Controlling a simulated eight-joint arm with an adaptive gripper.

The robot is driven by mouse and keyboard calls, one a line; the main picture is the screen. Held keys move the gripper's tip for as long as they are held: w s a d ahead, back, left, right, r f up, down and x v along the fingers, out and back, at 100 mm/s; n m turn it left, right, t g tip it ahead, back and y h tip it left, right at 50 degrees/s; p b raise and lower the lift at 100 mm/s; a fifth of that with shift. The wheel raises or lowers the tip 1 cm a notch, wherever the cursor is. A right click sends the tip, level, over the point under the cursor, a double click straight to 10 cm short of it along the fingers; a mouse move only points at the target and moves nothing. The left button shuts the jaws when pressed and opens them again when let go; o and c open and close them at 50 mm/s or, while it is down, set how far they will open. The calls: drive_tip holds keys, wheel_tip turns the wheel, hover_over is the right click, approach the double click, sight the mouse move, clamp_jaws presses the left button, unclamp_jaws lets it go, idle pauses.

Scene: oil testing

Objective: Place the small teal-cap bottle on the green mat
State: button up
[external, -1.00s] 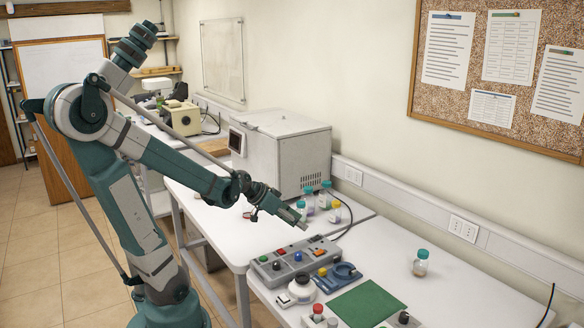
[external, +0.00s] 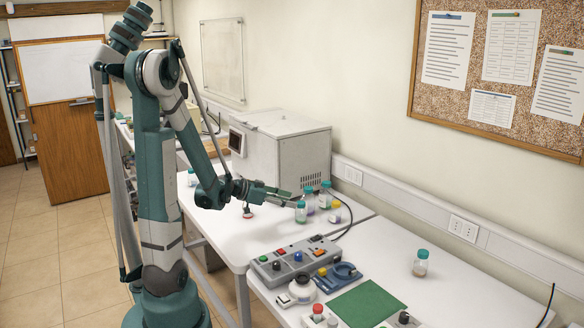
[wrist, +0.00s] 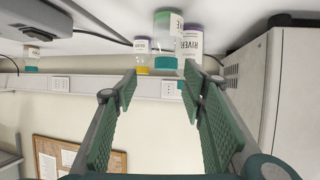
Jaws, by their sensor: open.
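Several small bottles with teal caps stand on the far white table beside the grey box. The nearest one (external: 301,212) has green contents, and others (external: 325,196) are just behind it. Another teal-capped bottle (external: 421,264) stands alone on the near table, right of the green mat (external: 366,304); I cannot tell which bottle is meant. My gripper (external: 287,194) is open and empty, just left of the bottle group. In the upside-down wrist view, a teal-capped bottle (wrist: 168,35) shows beyond the open fingertips (wrist: 160,84). The mat is bare.
A yellow-capped bottle (external: 334,212) and a purple-labelled bottle (wrist: 192,45) stand close in the group. The grey box (external: 279,155) is behind it. A button panel (external: 295,260), a white round container (external: 302,287) and a blue holder (external: 343,273) sit near the mat.

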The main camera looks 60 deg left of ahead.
sight(302, 202)
drive_tip(key=shift+a, duration=0.75)
drive_tip(key=shift+w, duration=0.1)
drive_tip(key=shift+x, duration=1.2)
drive_tip(key=shift+w, duration=0.1)
drive_tip(key=shift+d+b+x, duration=0.25)
drive_tip(key=shift+b+x, duration=0.3)
drive_tip(key=shift+x, duration=1.9)
clamp_jaws()
drive_tip(key=shift+r, duration=0.2)
